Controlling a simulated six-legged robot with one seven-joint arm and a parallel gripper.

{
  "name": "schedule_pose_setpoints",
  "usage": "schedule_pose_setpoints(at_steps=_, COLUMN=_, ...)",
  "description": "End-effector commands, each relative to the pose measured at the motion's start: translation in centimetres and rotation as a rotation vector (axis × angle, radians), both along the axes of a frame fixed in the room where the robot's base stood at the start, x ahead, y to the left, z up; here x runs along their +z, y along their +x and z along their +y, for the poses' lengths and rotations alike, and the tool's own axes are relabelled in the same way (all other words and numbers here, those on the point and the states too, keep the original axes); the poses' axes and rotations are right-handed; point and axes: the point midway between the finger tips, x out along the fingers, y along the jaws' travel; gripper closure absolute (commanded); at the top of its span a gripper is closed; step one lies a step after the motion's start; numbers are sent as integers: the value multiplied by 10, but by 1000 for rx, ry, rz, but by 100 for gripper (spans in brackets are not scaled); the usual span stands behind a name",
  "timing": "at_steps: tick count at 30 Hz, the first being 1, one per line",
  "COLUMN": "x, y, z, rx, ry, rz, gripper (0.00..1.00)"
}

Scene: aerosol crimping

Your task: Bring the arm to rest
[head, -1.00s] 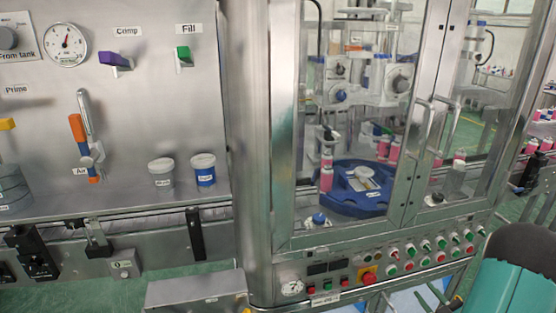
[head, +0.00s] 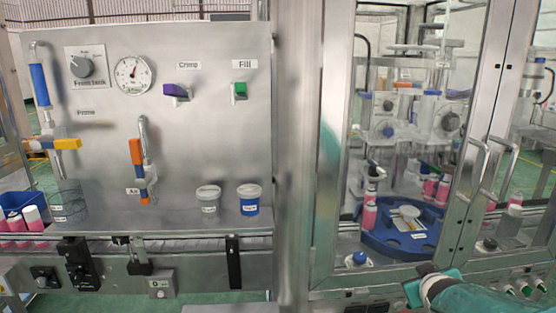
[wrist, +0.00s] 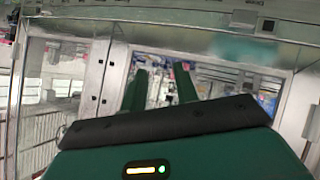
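My gripper (wrist: 159,88) shows in the wrist view as two green fingers standing apart, with nothing seen between them. Beyond the fingers are blurred metal frames and glass. In the head view my teal arm (head: 480,298) enters at the lower right, in front of the machine cabinet's lower edge. I cannot make out the fingers there.
A glazed cabinet (head: 327,190) with door handles (head: 474,170) holds a blue turntable (head: 385,238) and pink cans. Left is a steel panel with a gauge (head: 133,75), purple lever (head: 174,90), green lever (head: 240,90), two tubs (head: 249,200) and a blue bin (head: 20,202).

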Motion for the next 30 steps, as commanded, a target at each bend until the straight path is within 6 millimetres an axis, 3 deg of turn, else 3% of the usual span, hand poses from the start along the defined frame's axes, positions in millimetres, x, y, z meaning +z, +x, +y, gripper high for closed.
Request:
schedule_pose_setpoints(at_steps=1, x=11, y=-9, z=21, rx=-6, ry=32, rz=17, gripper=70)
schedule_pose_setpoints(at_steps=6, x=26, y=-53, z=84, rx=-34, ry=165, rz=119, gripper=70)
schedule_pose_setpoints(at_steps=12, x=34, y=-121, z=157, rx=-21, ry=323, rz=267, gripper=70)
schedule_pose_setpoints(at_steps=15, x=34, y=-152, z=184, rx=-3, ry=380, rz=337, gripper=70)
schedule_pose_setpoints(at_steps=18, x=33, y=-173, z=200, rx=8, ry=414, rz=387, gripper=70)
schedule_pose_setpoints(at_steps=21, x=32, y=-182, z=206, rx=12, ry=428, rz=409, gripper=70)
schedule_pose_setpoints(at_steps=30, x=32, y=-182, z=206, rx=12, ry=428, rz=409, gripper=70)
